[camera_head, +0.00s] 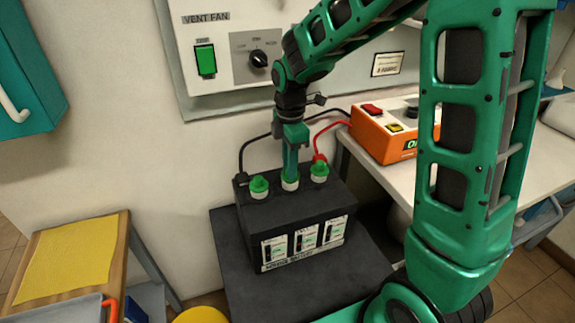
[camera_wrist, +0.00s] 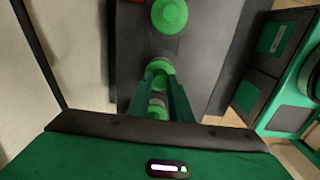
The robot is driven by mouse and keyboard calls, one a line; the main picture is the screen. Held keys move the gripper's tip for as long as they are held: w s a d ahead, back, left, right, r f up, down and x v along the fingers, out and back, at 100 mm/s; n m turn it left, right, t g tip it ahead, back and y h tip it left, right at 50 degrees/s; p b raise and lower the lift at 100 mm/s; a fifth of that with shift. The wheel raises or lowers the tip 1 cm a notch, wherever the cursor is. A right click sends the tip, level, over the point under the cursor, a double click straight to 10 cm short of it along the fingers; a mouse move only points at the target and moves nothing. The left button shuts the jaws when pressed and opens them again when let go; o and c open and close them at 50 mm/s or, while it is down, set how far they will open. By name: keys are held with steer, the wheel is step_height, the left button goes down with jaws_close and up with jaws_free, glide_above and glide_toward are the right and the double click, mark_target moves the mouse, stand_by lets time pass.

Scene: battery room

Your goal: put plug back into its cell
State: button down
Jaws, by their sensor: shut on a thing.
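The black battery (camera_head: 300,225) stands on a dark stand, with a row of cell openings along its top. A green plug (camera_head: 259,186) sits on a pale collar at the left, and another green plug (camera_head: 319,169) sits at the right. My gripper (camera_head: 290,172) points down over the middle cell, whose pale collar (camera_head: 290,185) shows just below the fingers. In the wrist view, my gripper (camera_wrist: 161,80) is shut on a green plug (camera_wrist: 160,68), between the other two. The fingers hide much of this plug, and I cannot tell how deep it sits.
A black and a red cable run from the battery to an orange charger (camera_head: 375,135) on the bench at the right. A vent fan panel (camera_head: 225,50) is on the wall behind. A table with a yellow cloth (camera_head: 70,262) stands at the left.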

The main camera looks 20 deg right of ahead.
stand_by(0.3)
steer(key=c, duration=1.5)
jaws_free()
steer(key=shift+c, duration=0.2)
steer(key=shift+r, duration=3.5)
jaws_close()
